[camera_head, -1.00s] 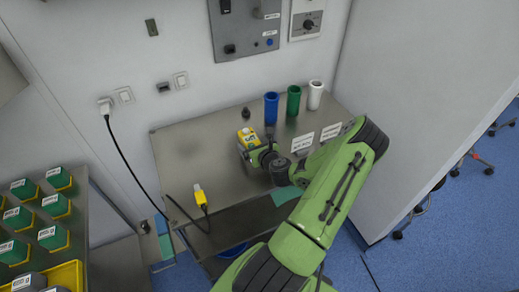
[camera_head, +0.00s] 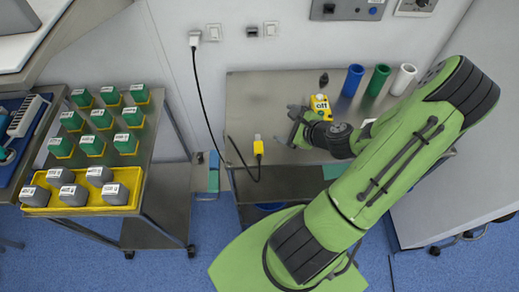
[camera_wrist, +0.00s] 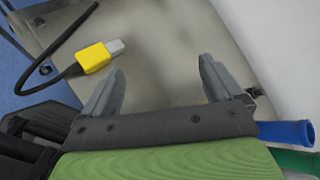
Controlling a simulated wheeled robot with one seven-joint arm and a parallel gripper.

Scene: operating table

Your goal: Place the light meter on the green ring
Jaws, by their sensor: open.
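A yellow instrument with a display, which looks like the light meter (camera_head: 320,106), stands on the metal table in the head view. My gripper (camera_head: 292,125) is just left of and in front of it, with nothing held. I cannot tell whether they touch. In the wrist view my gripper (camera_wrist: 160,80) has its two fingers wide apart over bare table, and the instrument does not show there. I cannot make out a green ring in either view. A green tube (camera_head: 378,80) stands at the back of the table.
A blue tube (camera_head: 353,80) and a white tube (camera_head: 403,79) flank the green one. A small dark bottle (camera_head: 323,79) stands behind the instrument. A yellow cable plug (camera_head: 246,151) lies at the table's left edge. A cart (camera_head: 150,160) with green and grey blocks is left.

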